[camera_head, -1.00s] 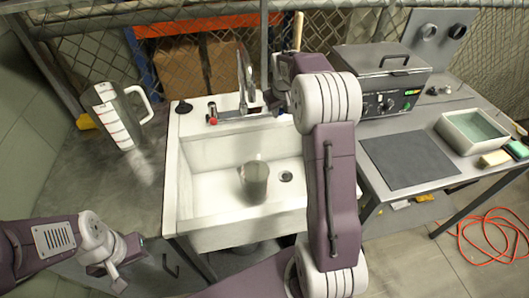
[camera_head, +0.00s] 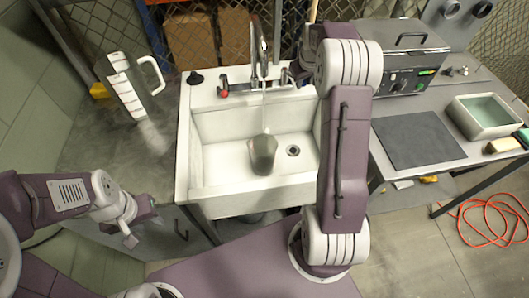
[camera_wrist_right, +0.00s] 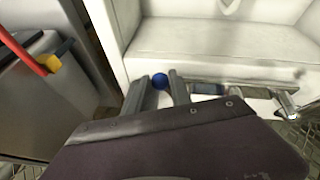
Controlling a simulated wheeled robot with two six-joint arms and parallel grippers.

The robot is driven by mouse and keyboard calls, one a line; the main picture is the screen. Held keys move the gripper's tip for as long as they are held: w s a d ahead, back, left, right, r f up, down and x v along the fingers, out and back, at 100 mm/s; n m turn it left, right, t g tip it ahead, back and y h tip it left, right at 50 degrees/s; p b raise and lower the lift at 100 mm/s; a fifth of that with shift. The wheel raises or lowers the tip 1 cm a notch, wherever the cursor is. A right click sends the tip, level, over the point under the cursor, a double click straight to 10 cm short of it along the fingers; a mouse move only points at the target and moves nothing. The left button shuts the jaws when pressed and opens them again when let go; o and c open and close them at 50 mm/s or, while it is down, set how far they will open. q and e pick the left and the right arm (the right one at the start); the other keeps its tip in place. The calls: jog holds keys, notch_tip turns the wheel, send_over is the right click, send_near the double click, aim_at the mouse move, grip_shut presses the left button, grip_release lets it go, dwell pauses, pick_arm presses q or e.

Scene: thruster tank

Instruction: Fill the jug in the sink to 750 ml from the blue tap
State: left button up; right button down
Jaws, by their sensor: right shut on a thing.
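A small grey jug (camera_head: 263,155) stands upright in the white sink (camera_head: 225,178), left of the drain. The chrome tap spout (camera_head: 255,65) is above and behind it; a faint pale streak hangs below the spout, perhaps water. A red knob (camera_head: 223,92) sits left of the spout. The blue tap knob (camera_wrist_right: 160,81) shows in the right wrist view, between the fingers of my right gripper (camera_wrist_right: 157,92), which is shut on it. In the head view that gripper is mostly hidden by my arm. My left gripper (camera_head: 138,226) is apart from everything, front left; its finger gap is unclear.
A table on the right holds a dark mat (camera_head: 418,140), a grey machine (camera_head: 405,60) and a tray (camera_head: 490,126). An orange hose (camera_head: 492,222) lies on the floor. A mesh fence is behind the sink.

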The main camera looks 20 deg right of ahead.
jog(key=d+p, duration=0.1)
jog(key=w+d+p, duration=0.1)
jog(key=p, duration=0.1)
jog(key=d+p, duration=0.1)
jog(key=d, duration=0.1)
jog(key=shift+w, duration=0.3)
jog(key=shift+s+a, duration=0.25)
jog(key=shift+a, duration=0.15)
dwell(6.6)
